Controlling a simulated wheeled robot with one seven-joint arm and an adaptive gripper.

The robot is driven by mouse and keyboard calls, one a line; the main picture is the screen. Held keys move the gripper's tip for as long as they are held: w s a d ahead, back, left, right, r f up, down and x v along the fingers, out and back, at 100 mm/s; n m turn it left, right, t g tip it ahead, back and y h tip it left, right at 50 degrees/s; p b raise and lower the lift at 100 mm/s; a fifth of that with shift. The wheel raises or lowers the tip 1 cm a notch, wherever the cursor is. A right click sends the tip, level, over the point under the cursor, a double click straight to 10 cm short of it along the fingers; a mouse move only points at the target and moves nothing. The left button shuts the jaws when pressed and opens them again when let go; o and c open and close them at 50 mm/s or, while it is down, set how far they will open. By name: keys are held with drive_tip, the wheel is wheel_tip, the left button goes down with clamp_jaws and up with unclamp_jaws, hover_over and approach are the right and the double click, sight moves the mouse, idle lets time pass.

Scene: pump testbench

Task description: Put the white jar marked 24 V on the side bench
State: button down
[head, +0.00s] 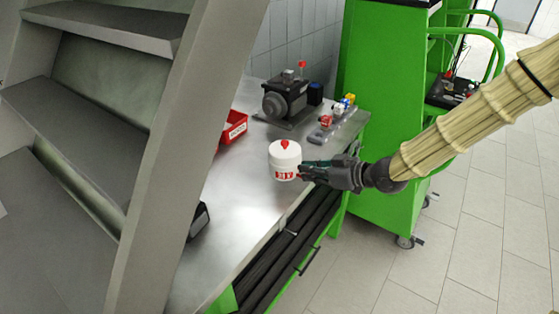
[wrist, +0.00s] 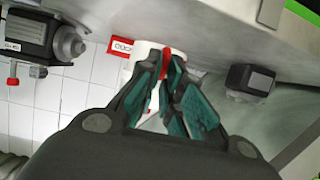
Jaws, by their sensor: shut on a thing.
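The white jar (head: 285,160) has a red knob on its lid and red lettering low on its side, too small to read surely. My gripper (head: 306,171) comes from the right and is shut on the jar's side. The jar looks upright over the grey metal bench top (head: 250,195); I cannot tell whether it touches it. In the wrist view the jar (wrist: 143,52) shows behind and between the teal finger pads of my gripper (wrist: 168,72), which hide much of it.
A pump motor (head: 286,97) stands at the back of the bench, with a red bin (head: 233,127) and a strip of small coloured parts (head: 335,120) nearby. A dark device (head: 198,220) sits at the left. Grey shelving (head: 160,150) blocks the left; a green cart (head: 385,110) stands right.

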sight(283, 150)
drive_tip(key=w+a+p, duration=0.1)
drive_tip(key=w+a, duration=0.1)
drive_tip(key=w, duration=0.1)
drive_tip(key=w+a+p, duration=0.1)
drive_tip(key=w+a, duration=0.1)
drive_tip(key=w, duration=0.1)
drive_tip(key=w+a+f+p, duration=0.1)
drive_tip(key=w+a, duration=0.1)
drive_tip(key=w, duration=0.2)
drive_tip(key=shift+a, duration=0.2)
drive_tip(key=shift+w+a+r, duration=0.1)
drive_tip(key=shift+w+a, duration=0.25)
drive_tip(key=shift+w, duration=0.05)
drive_tip(key=shift+d+f+p, duration=0.1)
drive_tip(key=shift+f+p, duration=0.75)
drive_tip(key=shift+f, duration=1)
drive_tip(key=c, duration=1.6)
unclamp_jaws()
drive_tip(key=shift+s+f, duration=0.1)
drive_tip(key=shift+o, duration=0.2)
drive_tip(key=b+v, duration=0.2)
drive_tip(key=v, duration=1)
drive_tip(key=shift+b, duration=0.35)
